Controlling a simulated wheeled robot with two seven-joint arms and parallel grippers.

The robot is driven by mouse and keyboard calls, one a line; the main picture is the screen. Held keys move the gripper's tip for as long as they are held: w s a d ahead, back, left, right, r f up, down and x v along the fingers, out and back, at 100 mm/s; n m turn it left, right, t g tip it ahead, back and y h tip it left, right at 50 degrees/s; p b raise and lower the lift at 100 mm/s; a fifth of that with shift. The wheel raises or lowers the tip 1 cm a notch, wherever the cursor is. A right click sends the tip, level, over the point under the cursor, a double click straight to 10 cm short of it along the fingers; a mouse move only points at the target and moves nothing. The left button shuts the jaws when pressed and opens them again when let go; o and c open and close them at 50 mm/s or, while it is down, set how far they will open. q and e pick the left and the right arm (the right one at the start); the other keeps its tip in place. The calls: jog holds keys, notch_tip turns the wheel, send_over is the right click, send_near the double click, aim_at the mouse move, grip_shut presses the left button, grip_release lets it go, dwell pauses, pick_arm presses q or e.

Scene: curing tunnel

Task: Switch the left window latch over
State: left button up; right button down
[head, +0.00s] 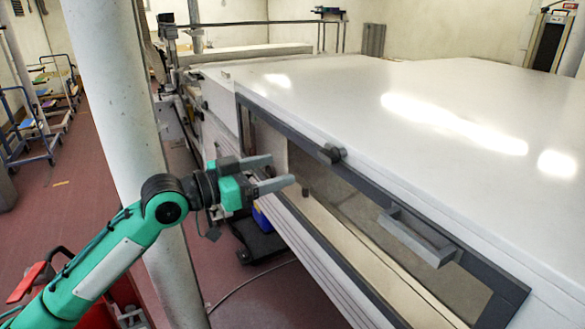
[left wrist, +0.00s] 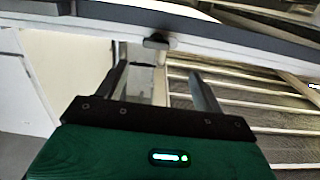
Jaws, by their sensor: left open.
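The left window latch (head: 331,154) is a small dark grey knob on the top edge of the dark window frame (head: 365,187) of the white machine. It also shows in the left wrist view as a dark rounded bar (left wrist: 158,42) ahead of the fingers, near the middle. My left gripper (head: 281,171) is open and empty, left of the latch in the head view and apart from it. Its two grey fingers also show in the left wrist view (left wrist: 159,74). My right gripper is not in view.
A grey pull handle (head: 420,237) sticks out from the window frame right of the latch. A white pillar (head: 125,110) stands left of the machine, behind my left arm. The machine's white top (head: 400,90) is clear. Blue carts (head: 30,125) stand far left.

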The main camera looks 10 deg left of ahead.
pick_arm(q)
jog(key=shift+v, duration=1.2)
